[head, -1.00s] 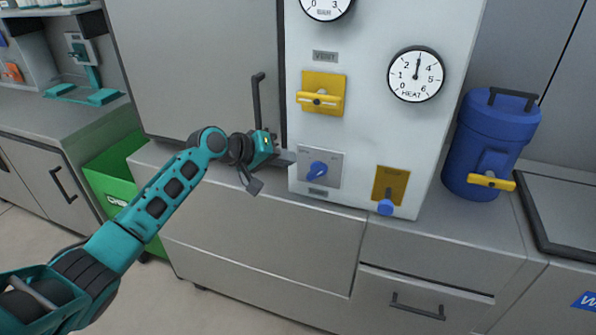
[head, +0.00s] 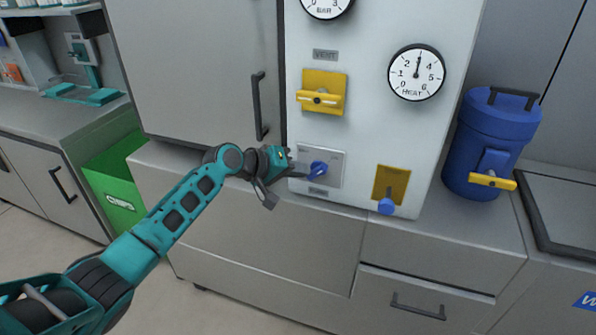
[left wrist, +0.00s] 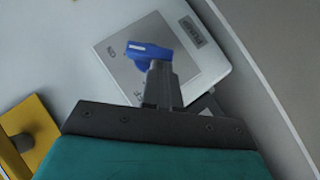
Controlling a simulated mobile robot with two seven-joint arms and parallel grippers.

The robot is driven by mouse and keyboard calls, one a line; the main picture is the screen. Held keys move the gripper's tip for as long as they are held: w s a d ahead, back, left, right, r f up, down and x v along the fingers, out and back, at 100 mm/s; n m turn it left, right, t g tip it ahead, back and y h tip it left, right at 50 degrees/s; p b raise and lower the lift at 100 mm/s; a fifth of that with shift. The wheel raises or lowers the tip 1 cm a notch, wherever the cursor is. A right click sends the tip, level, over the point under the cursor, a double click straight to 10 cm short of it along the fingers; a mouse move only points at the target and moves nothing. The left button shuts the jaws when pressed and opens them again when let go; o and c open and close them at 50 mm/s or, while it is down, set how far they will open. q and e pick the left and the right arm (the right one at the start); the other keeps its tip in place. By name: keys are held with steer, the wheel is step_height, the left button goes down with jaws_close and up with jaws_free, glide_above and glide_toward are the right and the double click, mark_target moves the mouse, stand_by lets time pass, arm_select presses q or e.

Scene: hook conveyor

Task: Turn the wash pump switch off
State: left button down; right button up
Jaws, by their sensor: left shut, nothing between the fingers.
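The wash pump switch is a blue rotary knob (head: 318,168) on a grey plate (head: 332,175) low on the white panel. A small label below it seems to read pump. In the left wrist view the knob (left wrist: 148,51) lies just past the fingertips, its white-marked handle pointing to the left of that picture. My left gripper (head: 305,174) is shut and empty. Its tips are at the left side of the knob, touching or very close; I cannot tell which. The fingers hide part of the knob's lower side in the left wrist view (left wrist: 160,75). My right gripper is not in view.
A yellow vent handle (head: 320,97) is above the switch. A yellow plate with a blue knob (head: 386,205) is to its lower right. A heat gauge (head: 416,73), a blue drum (head: 490,145) and a green chips bin (head: 115,190) stand around. The counter's front edge runs below the panel.

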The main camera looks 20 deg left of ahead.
arm_select(q)
steer(key=shift+f+b, duration=0.2)
steer(key=shift+b, duration=0.15)
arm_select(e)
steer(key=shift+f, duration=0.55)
